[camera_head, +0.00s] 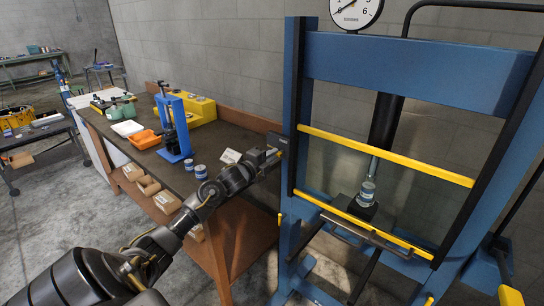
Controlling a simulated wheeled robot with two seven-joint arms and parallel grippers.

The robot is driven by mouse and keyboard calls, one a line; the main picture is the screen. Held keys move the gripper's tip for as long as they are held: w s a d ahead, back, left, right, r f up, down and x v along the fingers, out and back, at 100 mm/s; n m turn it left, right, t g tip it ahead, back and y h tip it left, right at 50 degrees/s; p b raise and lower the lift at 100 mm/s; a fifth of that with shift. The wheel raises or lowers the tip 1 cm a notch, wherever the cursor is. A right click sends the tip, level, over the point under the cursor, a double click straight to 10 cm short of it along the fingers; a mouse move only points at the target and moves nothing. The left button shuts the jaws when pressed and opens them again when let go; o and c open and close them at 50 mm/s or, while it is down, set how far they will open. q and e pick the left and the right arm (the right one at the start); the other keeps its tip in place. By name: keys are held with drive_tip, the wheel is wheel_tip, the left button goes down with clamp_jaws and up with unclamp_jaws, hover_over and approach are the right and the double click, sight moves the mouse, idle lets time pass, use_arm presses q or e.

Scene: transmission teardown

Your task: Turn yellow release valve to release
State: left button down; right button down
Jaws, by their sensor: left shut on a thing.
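A blue press (420,70) with a dial gauge on top stands at the right. A small yellow piece (280,220) shows low on its left post; I cannot tell for sure whether it is the release valve. My left arm comes in from the lower left. My left gripper (277,148) is at the left side of the press, beside the upper yellow bar's left end. It is shut on a small part there, mostly hidden by the fingers. My right gripper is not in view.
The press has a guard with an upper yellow bar (385,155) and a lower one (365,225). A small cylindrical part (367,190) stands under the ram. A brown workbench (215,165) with a blue arbor press (174,125) and an orange bin (144,139) is at left.

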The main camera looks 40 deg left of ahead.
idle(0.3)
use_arm(q)
drive_tip(key=c, duration=1.4)
unclamp_jaws()
drive_tip(key=shift+c, duration=0.2)
drive_tip(key=s+b, duration=0.2)
drive_tip(key=s, duration=0.8)
drive_tip(key=shift+s+b, duration=0.35)
drive_tip(key=shift+s, duration=0.05)
